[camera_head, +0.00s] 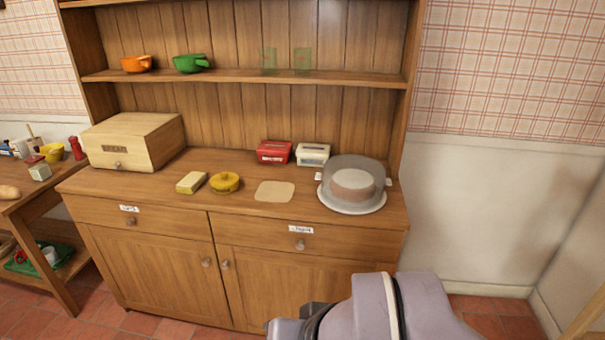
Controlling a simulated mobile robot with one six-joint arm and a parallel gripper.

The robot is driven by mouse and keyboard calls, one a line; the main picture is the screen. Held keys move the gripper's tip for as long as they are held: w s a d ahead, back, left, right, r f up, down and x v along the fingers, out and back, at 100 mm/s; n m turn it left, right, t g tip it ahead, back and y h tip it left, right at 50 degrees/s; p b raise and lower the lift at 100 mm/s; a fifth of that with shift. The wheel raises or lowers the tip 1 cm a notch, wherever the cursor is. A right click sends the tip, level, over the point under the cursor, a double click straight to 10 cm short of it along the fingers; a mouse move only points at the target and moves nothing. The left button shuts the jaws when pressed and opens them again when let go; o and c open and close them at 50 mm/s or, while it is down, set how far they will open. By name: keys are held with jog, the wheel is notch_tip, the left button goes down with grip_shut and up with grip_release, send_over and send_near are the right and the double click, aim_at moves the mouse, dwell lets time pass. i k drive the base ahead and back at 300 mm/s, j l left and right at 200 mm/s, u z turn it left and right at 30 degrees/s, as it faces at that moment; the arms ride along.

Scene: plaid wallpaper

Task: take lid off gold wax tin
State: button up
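The gold wax tin (225,183) is a small round yellow-gold tin on the wooden dresser's counter, left of centre. A lid with a small raised part on top appears to sit on it. My gripper is not clearly visible; only my grey-lilac arm shows at the bottom, right of centre, low in front of the dresser and well apart from the tin.
A yellow block (191,182) lies just left of the tin, and a flat tan mat (275,191) lies to its right. A wooden bread box (135,141), red box (274,152), white box (312,154) and domed cake stand (352,184) share the counter (240,205). The shelf (240,76) overhangs behind.

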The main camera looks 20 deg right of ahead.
aim_at(223, 180)
jog(key=i+j, duration=0.2)
jog(key=i, duration=0.25)
jog(key=i+j, duration=0.2)
jog(key=i, duration=0.25)
jog(key=i+j, duration=0.25)
jog(key=i, duration=0.25)
jog(key=i+j, duration=0.2)
jog(key=i, duration=0.25)
jog(key=i+j, duration=0.2)
jog(key=i, duration=0.25)
